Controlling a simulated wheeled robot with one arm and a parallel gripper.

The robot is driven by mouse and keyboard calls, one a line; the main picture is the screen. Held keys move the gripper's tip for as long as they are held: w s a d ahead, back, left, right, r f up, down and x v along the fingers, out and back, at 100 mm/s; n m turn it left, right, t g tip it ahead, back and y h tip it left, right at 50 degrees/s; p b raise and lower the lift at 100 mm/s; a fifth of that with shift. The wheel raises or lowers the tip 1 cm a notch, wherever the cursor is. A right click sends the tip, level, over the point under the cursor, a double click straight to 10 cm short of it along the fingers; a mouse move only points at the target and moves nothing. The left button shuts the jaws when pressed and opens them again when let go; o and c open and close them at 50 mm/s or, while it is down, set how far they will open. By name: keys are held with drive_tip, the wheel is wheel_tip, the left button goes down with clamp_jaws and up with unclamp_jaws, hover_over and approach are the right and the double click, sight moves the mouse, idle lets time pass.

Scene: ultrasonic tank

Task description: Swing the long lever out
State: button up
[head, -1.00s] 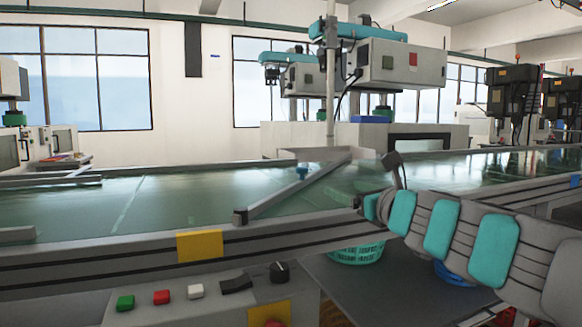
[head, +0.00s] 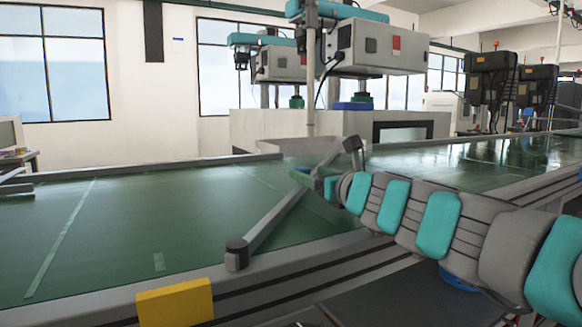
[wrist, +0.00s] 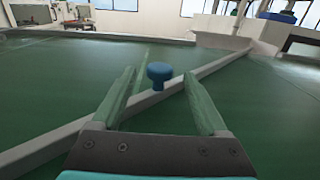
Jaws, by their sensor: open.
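The long lever (head: 277,216) is a grey bar lying diagonally across the green belt. Its near end sits at a dark round pivot (head: 236,255) on the front rail. In the wrist view the lever (wrist: 60,140) runs from lower left to upper right and carries a blue knob (wrist: 159,75). My gripper (wrist: 160,73) is open, with one finger on each side of the knob and visible gaps to it. In the head view my gripper (head: 313,180) is over the lever's far part, and the knob cannot be made out there.
The green belt (head: 120,225) is mostly clear on both sides of the lever. A front rail with a yellow plate (head: 175,303) borders it. Grey machines with teal tops (head: 375,48) stand on a white base behind the belt.

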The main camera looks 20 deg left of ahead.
drive_tip(key=shift+p+x, duration=0.5)
drive_tip(key=shift+x, duration=3.15)
clamp_jaws()
